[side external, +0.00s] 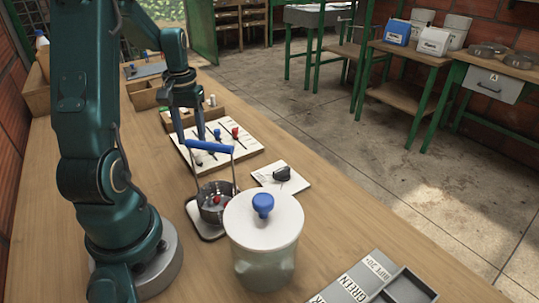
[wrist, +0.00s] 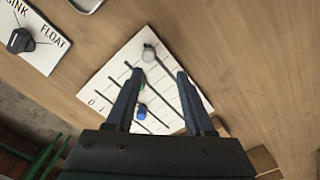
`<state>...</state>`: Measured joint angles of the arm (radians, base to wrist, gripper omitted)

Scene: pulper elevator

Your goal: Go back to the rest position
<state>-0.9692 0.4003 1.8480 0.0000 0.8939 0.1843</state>
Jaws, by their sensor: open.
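My gripper (side external: 191,138) hangs over the white slotted board (side external: 246,153) on the bench. In the wrist view its two fingers (wrist: 161,75) are spread apart above the same board (wrist: 105,75), with nothing held between them. A bit of green beside the left finger is mostly hidden. In the side view a blue knob (side external: 217,134) and a red knob (side external: 235,132) stand on the board.
A dark pot (side external: 212,212) with a tall blue handle (side external: 208,147) stands near the board. A jar with a white lid (side external: 245,224) stands in front. A dial card (side external: 297,178) lies to the right. Wooden trays (side external: 147,97) lie behind. Bare bench (side external: 365,220) is at front right.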

